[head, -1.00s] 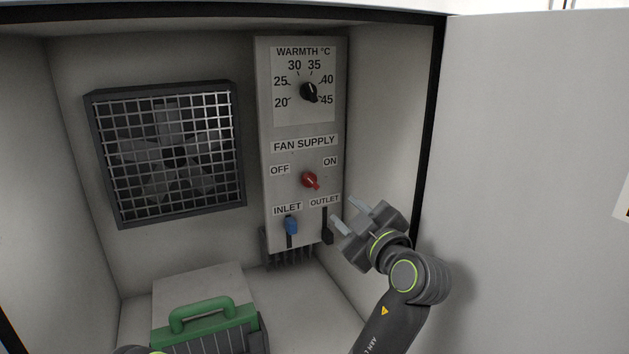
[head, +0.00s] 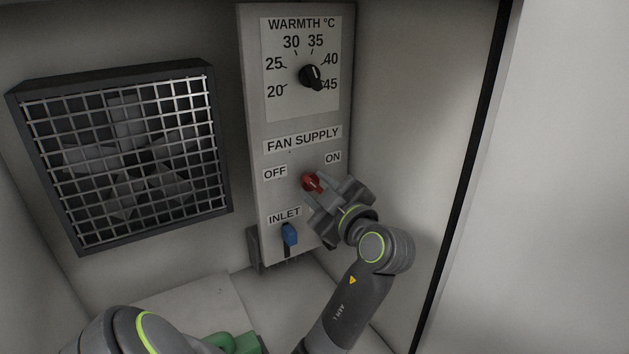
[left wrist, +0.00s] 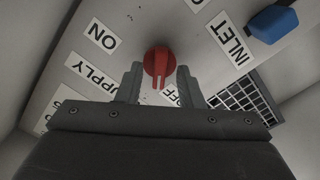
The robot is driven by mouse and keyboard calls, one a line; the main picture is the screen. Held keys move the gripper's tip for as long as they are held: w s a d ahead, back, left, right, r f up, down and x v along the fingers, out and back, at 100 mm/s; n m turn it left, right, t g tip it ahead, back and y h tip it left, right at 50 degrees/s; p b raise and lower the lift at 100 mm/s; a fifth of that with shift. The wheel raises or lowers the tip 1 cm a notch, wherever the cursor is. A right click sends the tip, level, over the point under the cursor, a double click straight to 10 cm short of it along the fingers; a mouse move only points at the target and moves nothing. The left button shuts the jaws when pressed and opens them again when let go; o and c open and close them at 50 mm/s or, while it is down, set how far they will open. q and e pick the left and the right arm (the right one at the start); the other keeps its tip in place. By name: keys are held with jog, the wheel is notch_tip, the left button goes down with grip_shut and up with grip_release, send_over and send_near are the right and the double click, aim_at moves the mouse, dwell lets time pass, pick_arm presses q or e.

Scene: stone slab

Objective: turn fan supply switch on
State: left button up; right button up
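The red fan supply switch (head: 309,182) is a rotary knob on the grey control panel (head: 255,120), below the FAN SUPPLY label (head: 303,139). The OFF label (head: 275,172) is to its left and the ON label (head: 333,157) to its upper right. My left gripper (head: 319,193) is at the knob, partly covering it. In the left wrist view, the two fingers of this gripper (left wrist: 158,75) are apart on either side of the red knob (left wrist: 157,60), with gaps showing beside it. My right gripper is not in view.
Above is the black warmth dial (head: 311,76). Below is the blue inlet slider (head: 289,234); the outlet slider is hidden behind my gripper. A caged fan (head: 125,150) is on the left wall. A green handle (head: 235,343) shows low down. The cabinet side wall (head: 420,100) is close on the right.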

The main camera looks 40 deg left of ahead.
pick_arm(q)
jog(key=shift+d, duration=0.1)
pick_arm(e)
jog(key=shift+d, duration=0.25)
pick_arm(q)
grip_shut()
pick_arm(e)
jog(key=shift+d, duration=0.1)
pick_arm(q)
jog(key=shift+r, duration=0.1)
jog(key=m+p, duration=0.1)
jog(key=m, duration=0.2)
jog(key=m+p, duration=0.1)
jog(key=m, duration=0.3)
jog(key=shift+w+r+p, duration=0.15)
jog(key=shift+p, duration=0.25)
jog(key=shift+w+d+m+p, duration=0.1)
jog(key=shift+m+p, duration=1.15)
jog(key=shift+m, duration=0.95)
jog(key=shift+w+m+p, duration=0.1)
jog(key=shift+m+p, duration=1.1)
jog(key=shift+m, duration=1)
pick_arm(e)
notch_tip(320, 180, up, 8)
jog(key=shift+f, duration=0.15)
